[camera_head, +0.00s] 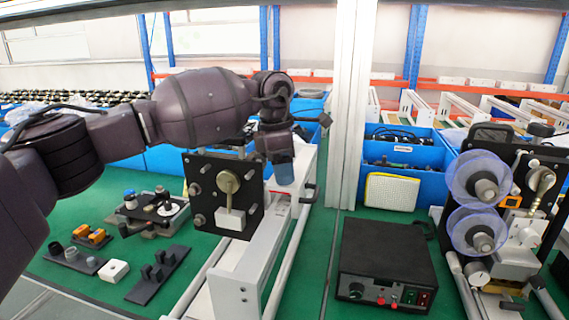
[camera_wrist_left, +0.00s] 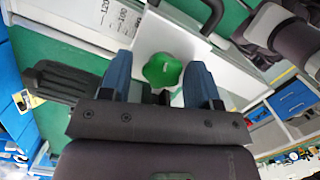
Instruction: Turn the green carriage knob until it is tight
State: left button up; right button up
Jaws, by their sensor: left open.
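The green carriage knob (camera_wrist_left: 162,70) is a lobed star knob on a white surface, seen in the left wrist view. My left gripper (camera_wrist_left: 160,80) is open, with one blue finger on each side of the knob. Gaps show between the knob and both fingers, so it is not gripped. In the head view my left gripper (camera_head: 281,173) points down at the right side of the black carriage plate (camera_head: 203,208), above the white rail (camera_head: 258,255). The knob is hidden there behind the gripper. My right gripper is not in view.
A black control box (camera_head: 385,262) stands right of the rail, and a machine with clear blue spools (camera_head: 479,178) stands further right. A microscope-like fixture (camera_head: 152,208) and a dark bracket (camera_head: 158,274) lie left of the rail. Blue bins (camera_head: 402,150) line the back.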

pick_arm(q)
jog(key=shift+s+r+n+p, duration=0.2)
jog(key=shift+r+n+p, duration=0.2)
jog(key=shift+r+n, duration=0.3)
jog(key=shift+s+r+n+t+p, duration=0.1)
jog(key=shift+n+t+p, duration=0.3)
jog(key=shift+n+p, duration=0.55)
jog(key=n+p, duration=0.3)
jog(key=n, duration=0.1)
jog(key=shift+y, duration=0.3)
jog(key=shift+f+n+t, duration=0.3)
jog(key=shift+f+n, duration=0.2)
jog(key=shift+n, duration=0.15)
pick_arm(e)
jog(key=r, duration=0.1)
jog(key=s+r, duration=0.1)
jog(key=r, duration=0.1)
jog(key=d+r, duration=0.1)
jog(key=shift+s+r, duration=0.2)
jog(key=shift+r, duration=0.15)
pick_arm(q)
jog(key=shift+f, duration=0.1)
